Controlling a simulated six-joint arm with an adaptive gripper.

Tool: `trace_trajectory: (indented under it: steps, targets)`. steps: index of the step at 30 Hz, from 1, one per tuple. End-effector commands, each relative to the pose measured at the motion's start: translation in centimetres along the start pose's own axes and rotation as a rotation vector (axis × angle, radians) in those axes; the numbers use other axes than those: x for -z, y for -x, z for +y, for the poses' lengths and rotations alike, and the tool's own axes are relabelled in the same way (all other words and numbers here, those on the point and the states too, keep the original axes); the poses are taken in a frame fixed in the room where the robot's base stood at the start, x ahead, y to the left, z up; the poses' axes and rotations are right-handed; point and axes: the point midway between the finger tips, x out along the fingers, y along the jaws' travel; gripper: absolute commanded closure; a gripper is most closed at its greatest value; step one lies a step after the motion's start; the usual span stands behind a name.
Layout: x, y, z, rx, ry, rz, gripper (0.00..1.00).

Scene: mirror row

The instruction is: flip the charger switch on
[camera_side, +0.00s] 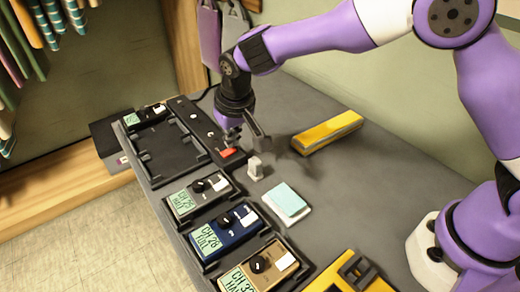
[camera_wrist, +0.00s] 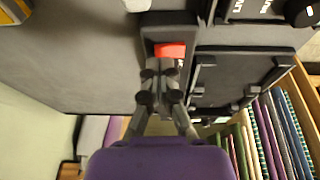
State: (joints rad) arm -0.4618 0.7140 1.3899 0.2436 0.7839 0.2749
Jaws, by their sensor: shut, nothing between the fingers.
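The charger is a long black strip (camera_side: 196,126) beside an empty black tray. A red switch (camera_side: 228,153) sits at the strip's near end, and it also shows in the wrist view (camera_wrist: 170,50). My gripper (camera_side: 232,136) is shut and empty, pointing down with its fingertips just over or at the red switch. In the wrist view my gripper (camera_wrist: 161,66) covers the near edge of the switch. I cannot tell whether the fingertips touch it, or which way the switch is tilted.
Labelled devices, one grey (camera_side: 200,198), one blue (camera_side: 226,229) and one tan (camera_side: 258,268), stand in a row toward the front. A small grey block (camera_side: 255,167), a pale blue sponge-like block (camera_side: 286,200) and a yellow case (camera_side: 327,132) lie to the right. Clothes hang at the back left.

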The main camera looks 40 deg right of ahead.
Motion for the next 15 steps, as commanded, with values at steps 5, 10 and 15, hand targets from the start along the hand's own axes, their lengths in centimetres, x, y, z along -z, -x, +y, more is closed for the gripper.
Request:
trace_trajectory:
  steps: [5,10,15]
  targets:
    - [-0.19,-0.49,0.07,-0.001,-0.001,-0.001,1.00]
    - [-0.17,-0.46,0.06,0.000,0.000,-0.001,1.00]
    - [-0.16,-0.72,0.30,0.023,-0.009,0.000,1.00]
